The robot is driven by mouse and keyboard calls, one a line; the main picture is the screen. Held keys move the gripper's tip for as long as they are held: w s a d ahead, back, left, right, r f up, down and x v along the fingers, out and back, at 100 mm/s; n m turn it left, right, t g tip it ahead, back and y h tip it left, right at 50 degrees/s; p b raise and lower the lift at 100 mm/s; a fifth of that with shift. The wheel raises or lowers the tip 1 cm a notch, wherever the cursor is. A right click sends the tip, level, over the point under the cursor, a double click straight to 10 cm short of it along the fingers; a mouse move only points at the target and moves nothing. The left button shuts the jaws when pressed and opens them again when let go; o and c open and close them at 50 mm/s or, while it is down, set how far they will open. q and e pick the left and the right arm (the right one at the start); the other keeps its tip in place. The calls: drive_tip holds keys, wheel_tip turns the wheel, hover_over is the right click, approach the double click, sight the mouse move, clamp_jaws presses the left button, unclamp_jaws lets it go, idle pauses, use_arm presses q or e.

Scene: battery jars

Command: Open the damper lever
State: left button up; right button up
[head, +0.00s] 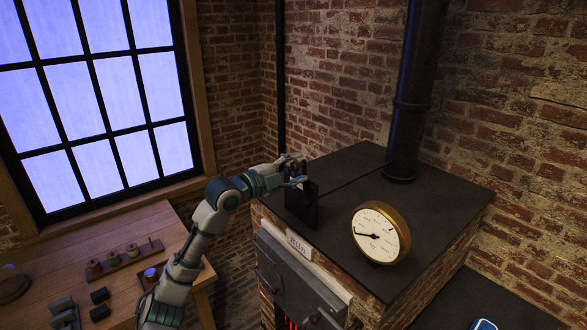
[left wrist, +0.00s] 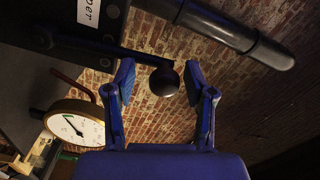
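The damper lever shows in the left wrist view as a dark rod ending in a round dark knob (left wrist: 164,81). A black plate with a white label ending in "per" (left wrist: 88,12) is at the rod's other end. In the head view a black upright bracket (head: 301,207) stands at the kiln top's left edge. My left gripper (head: 296,172) is beside the bracket's top. In the left wrist view its two blue fingers (left wrist: 158,83) are spread, with the knob between them and gaps visible on both sides. My right gripper is not in view.
The brick kiln has a dark flat top (head: 350,255), a round brass-rimmed gauge (head: 381,233) and a black flue pipe (head: 414,80). A wooden bench (head: 130,245) with spools and small blocks stands at left. A blue-and-white object (head: 484,324) lies at lower right.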

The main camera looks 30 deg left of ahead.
use_arm(q)
drive_tip(key=shift+s+a+r, duration=0.1)
drive_tip(key=shift+s, duration=0.05)
drive_tip(key=shift+s+a, duration=0.2)
drive_tip(key=shift+s, duration=0.1)
drive_tip(key=v, duration=1.1)
drive_tip(key=shift+s+d, duration=0.1)
drive_tip(key=shift+d, duration=0.05)
